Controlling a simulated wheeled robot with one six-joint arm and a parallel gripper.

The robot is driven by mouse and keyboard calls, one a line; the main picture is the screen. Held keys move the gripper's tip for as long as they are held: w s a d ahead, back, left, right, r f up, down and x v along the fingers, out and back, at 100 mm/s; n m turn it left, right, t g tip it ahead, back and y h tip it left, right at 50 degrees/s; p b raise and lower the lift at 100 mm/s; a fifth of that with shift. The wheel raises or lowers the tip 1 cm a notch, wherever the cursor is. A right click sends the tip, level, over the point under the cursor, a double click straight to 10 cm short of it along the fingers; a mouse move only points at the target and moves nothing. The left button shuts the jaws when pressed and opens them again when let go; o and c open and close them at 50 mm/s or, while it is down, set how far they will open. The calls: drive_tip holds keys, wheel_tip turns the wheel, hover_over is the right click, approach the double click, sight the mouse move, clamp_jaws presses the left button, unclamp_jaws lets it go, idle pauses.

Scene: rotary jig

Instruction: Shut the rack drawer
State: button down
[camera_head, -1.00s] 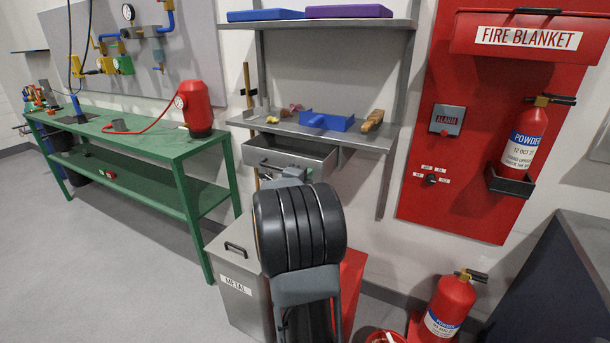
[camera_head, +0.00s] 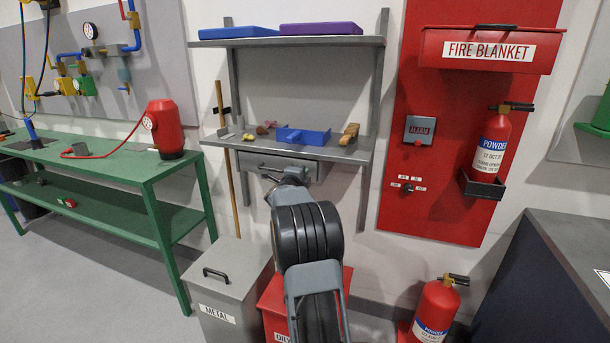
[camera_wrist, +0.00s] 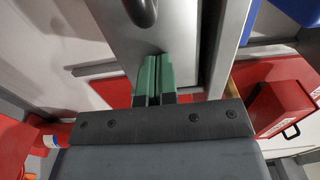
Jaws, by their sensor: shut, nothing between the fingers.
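The grey rack drawer (camera_head: 252,162) sits beneath the rack's lower shelf. Its front face is close up under the shelf, and its inside no longer shows in the head view. I cannot tell whether it is fully flush. In the wrist view the drawer front (camera_wrist: 118,32) is a grey panel with a dark handle (camera_wrist: 141,9). My gripper (camera_wrist: 154,60) is shut and empty, its green fingers together with the tips at or very near the drawer front, beside the handle. In the head view my arm hides the fingertips and part of the drawer.
The lower shelf (camera_head: 350,151) holds a blue tray (camera_head: 305,137) and small items. A metal bin (camera_head: 230,283) and a red bin (camera_head: 272,300) stand below. A broom handle (camera_head: 229,170) leans at left. A green bench (camera_head: 150,172) is left, fire extinguishers right.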

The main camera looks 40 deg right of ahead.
drive_tip(key=shift+r, duration=0.3)
drive_tip(key=b+v, duration=0.2)
drive_tip(key=v, duration=1.2)
drive_tip(key=shift+f, duration=0.35)
drive_tip(key=w+a+f+n+t+y+p, duration=0.1)
drive_tip(key=w+a+f+n+t+y, duration=0.25)
drive_tip(key=a+f+n+y, duration=0.65)
drive_tip(key=s+a+r+n+g+y+p, duration=0.35)
drive_tip(key=s+a+n+y, duration=0.2)
drive_tip(key=a+n, duration=0.4)
drive_tip(key=s+a+r+n+g+p, duration=0.2)
drive_tip(key=s+a+r+n+p, duration=0.2)
drive_tip(key=s, duration=0.5)
drive_tip(key=s+a+r+n+g+p, duration=0.2)
drive_tip(key=s+a+r+n+p, duration=0.3)
drive_tip(key=s+r+n+p, duration=0.2)
drive_tip(key=s+p, duration=0.1)
drive_tip(key=s, duration=0.1)
drive_tip(key=shift+s+g, duration=0.35)
drive_tip(key=shift+g, duration=0.05)
